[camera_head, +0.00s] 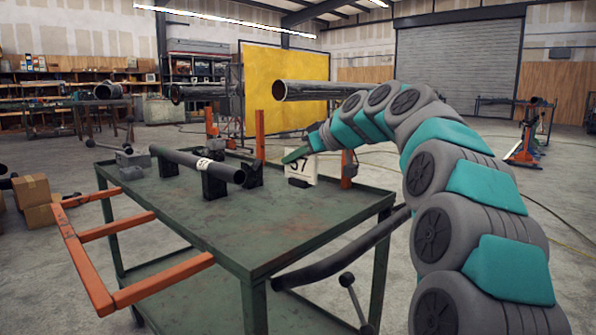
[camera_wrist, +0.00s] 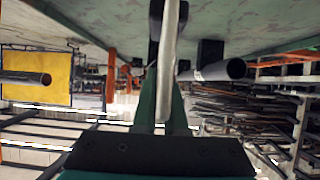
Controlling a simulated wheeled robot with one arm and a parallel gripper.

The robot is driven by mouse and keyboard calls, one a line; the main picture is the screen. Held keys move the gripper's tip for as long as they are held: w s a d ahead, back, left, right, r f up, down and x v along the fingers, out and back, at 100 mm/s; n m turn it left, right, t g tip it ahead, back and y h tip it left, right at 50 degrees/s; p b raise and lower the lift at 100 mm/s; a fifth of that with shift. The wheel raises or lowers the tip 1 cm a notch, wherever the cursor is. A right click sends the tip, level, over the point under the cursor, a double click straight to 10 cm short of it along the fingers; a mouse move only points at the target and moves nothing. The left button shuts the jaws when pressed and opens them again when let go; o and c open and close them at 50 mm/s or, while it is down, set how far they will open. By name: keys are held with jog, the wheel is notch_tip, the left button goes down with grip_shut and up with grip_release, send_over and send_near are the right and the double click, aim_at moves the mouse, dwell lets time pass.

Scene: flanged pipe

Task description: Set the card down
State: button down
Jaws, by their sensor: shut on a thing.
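The white card (camera_head: 302,171) bears a dark number that looks like 37 or 57. It stands near upright at the right back part of the green table (camera_head: 190,238), with a small black foot (camera_head: 299,183) at its lower edge. My gripper (camera_head: 296,154) is shut on the card's upper part, reaching in from the right. I cannot tell whether the foot touches the table. The wrist view is upside down; there the card (camera_wrist: 168,50) shows nearly edge-on as a pale strip between the green fingers (camera_wrist: 161,108).
A dark pipe (camera_head: 222,171) with a small white tag (camera_head: 203,164) rests on black blocks (camera_head: 214,185) left of the card. A grey vise-like tool (camera_head: 130,160) is at the table's far left. The table's front half is clear. Orange rails (camera_head: 85,262) stick out at its left.

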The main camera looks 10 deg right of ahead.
jog(key=shift+w+d+f+b, duration=0.15)
jog(key=shift+w+d+f, duration=0.15)
jog(key=shift+w+f, duration=0.3)
jog(key=shift+w+d+f+b, duration=0.1)
jog(key=shift+w+d+f, duration=0.25)
jog(key=shift+w+f, duration=0.3)
jog(key=shift+w+d+f+b, duration=0.15)
jog(key=shift+w+d+f, duration=0.25)
jog(key=shift+f, duration=0.35)
jog(key=shift+a+f, duration=0.1)
jog(key=c, duration=1)
grip_release()
jog(key=shift+r, duration=0.2)
jog(key=p+v, duration=0.1)
jog(key=v, duration=1.1)
jog(key=shift+f, duration=0.15)
